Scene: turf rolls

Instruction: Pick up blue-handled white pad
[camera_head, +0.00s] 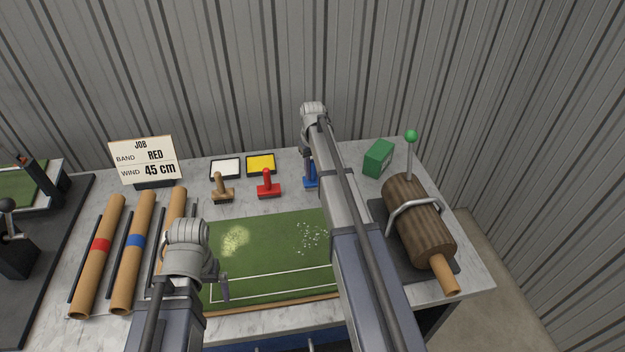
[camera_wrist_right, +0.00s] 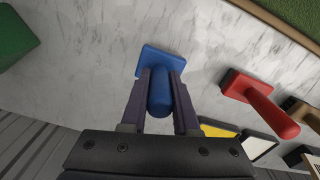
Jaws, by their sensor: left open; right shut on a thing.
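The blue-handled pad (camera_wrist_right: 161,62) has a blue block and a round blue handle. It also shows in the head view (camera_head: 311,183), partly behind my right arm, at the back of the table. Its white underside is hidden. My right gripper (camera_wrist_right: 160,82) is shut on the blue handle, with one dark finger on each side. I cannot tell whether the pad touches the table. My left gripper (camera_head: 222,288) is open and empty above the left part of the green turf (camera_head: 270,250).
A red-handled pad (camera_head: 267,185) and a tan-handled pad (camera_head: 221,189) stand to the left. Behind them lie a white tray (camera_head: 226,168) and a yellow tray (camera_head: 261,164). A green box (camera_head: 379,158) and a wooden roller (camera_head: 418,220) are at the right.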

